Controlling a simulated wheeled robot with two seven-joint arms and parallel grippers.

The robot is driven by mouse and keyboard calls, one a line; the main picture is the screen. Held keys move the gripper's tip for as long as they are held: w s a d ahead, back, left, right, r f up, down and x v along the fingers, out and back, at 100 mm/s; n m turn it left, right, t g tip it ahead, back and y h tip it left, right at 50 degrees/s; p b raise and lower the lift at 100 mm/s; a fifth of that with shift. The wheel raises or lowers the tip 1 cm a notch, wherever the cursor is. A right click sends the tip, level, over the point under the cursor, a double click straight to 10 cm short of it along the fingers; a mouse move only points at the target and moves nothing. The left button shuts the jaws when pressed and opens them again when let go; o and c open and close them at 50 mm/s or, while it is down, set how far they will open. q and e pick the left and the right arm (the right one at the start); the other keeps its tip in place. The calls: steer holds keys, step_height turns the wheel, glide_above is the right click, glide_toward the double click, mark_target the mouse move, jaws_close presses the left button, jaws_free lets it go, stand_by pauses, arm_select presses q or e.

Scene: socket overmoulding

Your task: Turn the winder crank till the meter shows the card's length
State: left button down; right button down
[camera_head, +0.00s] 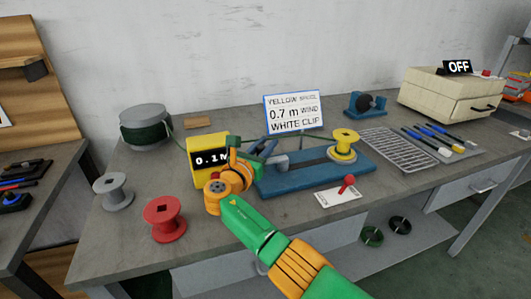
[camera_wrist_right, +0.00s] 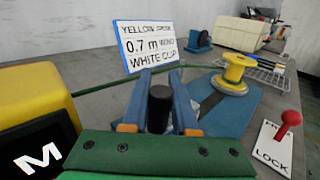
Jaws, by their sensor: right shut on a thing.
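The yellow meter (camera_head: 203,170) reads 0.1 M in the head view; only an M of its display shows in the right wrist view (camera_wrist_right: 32,160). The card (camera_head: 293,113) reads "YELLOW SPOOL, 0.7 m WIND, WHITE CLIP". The blue winder (camera_head: 325,175) carries a yellow spool (camera_head: 344,142) at its right end. My right gripper (camera_head: 268,148) is at the winder's left end, beside the meter. In the right wrist view its blue fingers are shut on the dark crank knob (camera_wrist_right: 160,108). The rest of the crank is hidden. My left gripper is not in view.
A red-knobbed lever (camera_head: 348,184) on a plate marked LOCK stands before the winder. A dark green cable reel (camera_head: 146,126), grey spool (camera_head: 113,190) and red spool (camera_head: 165,218) are at left. A wire rack (camera_head: 396,150), pens and a cream box (camera_head: 450,95) are at right.

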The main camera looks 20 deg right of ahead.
mark_target(259, 151)
stand_by(0.4)
steer(key=c, duration=0.7)
jaws_free()
steer(key=shift+d, duration=0.1)
steer(key=shift+s+a+r+p, duration=0.1)
steer(key=shift+s+a+p, duration=0.1)
steer(key=shift+a+p, duration=0.1)
steer(key=p+v, duration=0.1)
steer(key=v, duration=0.5)
steer(key=shift+s+a, duration=0.2)
